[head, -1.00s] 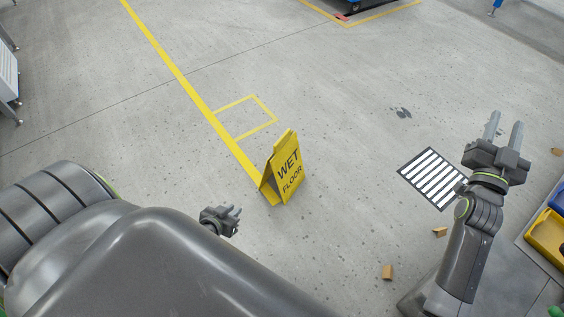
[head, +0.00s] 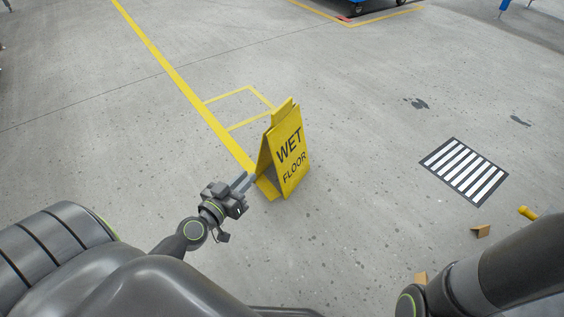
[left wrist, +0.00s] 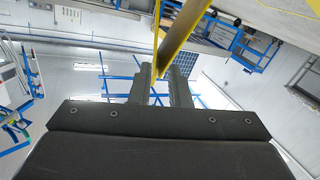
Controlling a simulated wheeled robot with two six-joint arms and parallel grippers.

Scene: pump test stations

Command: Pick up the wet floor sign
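The yellow wet floor sign (head: 287,152) stands upright as an A-frame on the concrete floor, its lettered face toward the lower right. My left gripper (head: 246,181) is at the sign's left side, with its fingertips close to the panel edges. In the left wrist view the left gripper's fingers (left wrist: 162,88) are apart, with a yellow edge of the sign (left wrist: 178,38) showing between and beyond them. I cannot tell whether they touch it. My right arm shows at the lower right of the head view, but its gripper is out of frame.
A striped black-and-white floor mat (head: 463,171) lies to the right. Small brown pieces (head: 481,231) and a yellow object (head: 527,213) lie near my right arm. A yellow floor line (head: 180,80) runs behind the sign. The floor around the sign is clear.

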